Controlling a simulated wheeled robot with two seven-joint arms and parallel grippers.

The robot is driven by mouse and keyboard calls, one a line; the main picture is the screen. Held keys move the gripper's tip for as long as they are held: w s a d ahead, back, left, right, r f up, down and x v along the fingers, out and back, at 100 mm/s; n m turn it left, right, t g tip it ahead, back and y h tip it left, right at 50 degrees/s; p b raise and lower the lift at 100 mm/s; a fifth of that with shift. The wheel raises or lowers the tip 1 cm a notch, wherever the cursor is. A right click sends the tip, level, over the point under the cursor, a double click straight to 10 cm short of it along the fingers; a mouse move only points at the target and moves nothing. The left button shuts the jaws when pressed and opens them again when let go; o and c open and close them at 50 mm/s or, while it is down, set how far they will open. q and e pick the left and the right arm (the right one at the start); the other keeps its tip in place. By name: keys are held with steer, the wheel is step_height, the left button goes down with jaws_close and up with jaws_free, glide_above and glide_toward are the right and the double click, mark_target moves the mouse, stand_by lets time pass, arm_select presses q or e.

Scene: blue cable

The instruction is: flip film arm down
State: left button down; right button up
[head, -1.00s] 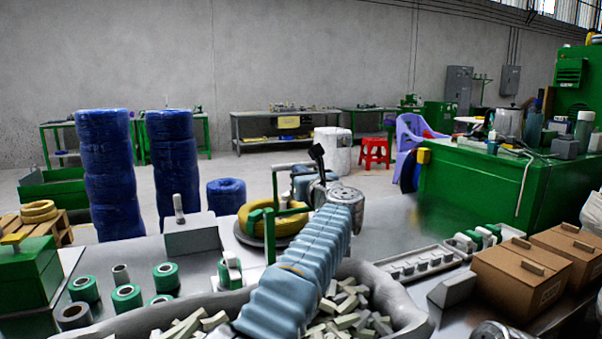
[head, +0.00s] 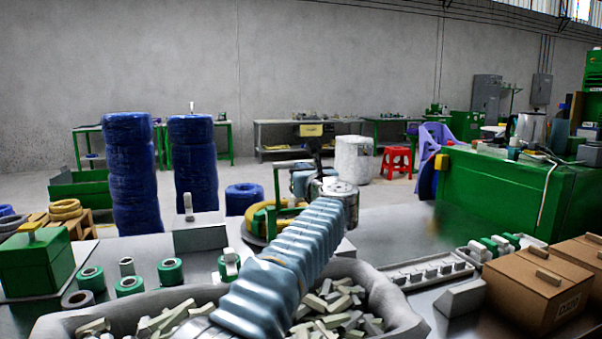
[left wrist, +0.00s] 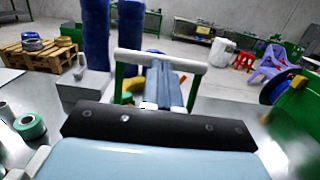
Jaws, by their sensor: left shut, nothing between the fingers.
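The film arm (head: 277,186) is a thin green frame with a pale crossbar, standing raised beside the yellow cable coil (head: 262,221) in the head view. In the left wrist view its crossbar (left wrist: 160,60) runs across the picture between green posts. My left gripper (head: 316,152) is at the end of the pale blue sleeved arm, close to the right side of the frame. It is shut and empty. In the left wrist view my left gripper (left wrist: 163,92) points at the crossbar; I cannot tell whether they touch. My arm hides part of the coil and frame. My right gripper is not in view.
A grey bin (head: 400,316) of pale blocks lies under my left arm. Green-and-white spools (head: 170,271) stand on the left, a slotted white rack (head: 428,270) and cardboard boxes (head: 535,285) on the right. Tall blue coil stacks (head: 130,175) stand behind the table.

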arm_select(q)
steer(key=b+v, duration=0.3)
steer(key=v, duration=0.7)
steer(key=shift+s+b, duration=0.2)
steer(key=shift+b, duration=0.2)
steer(key=shift+f, duration=0.15)
steer(key=w+f+t+p, duration=0.1)
steer(key=f+t, duration=0.1)
steer(key=w+f+t+p, duration=0.1)
steer(key=shift+w+a+f+y+p, duration=0.3)
steer(key=shift+a+f+y, duration=0.05)
steer(key=shift+y, duration=0.05)
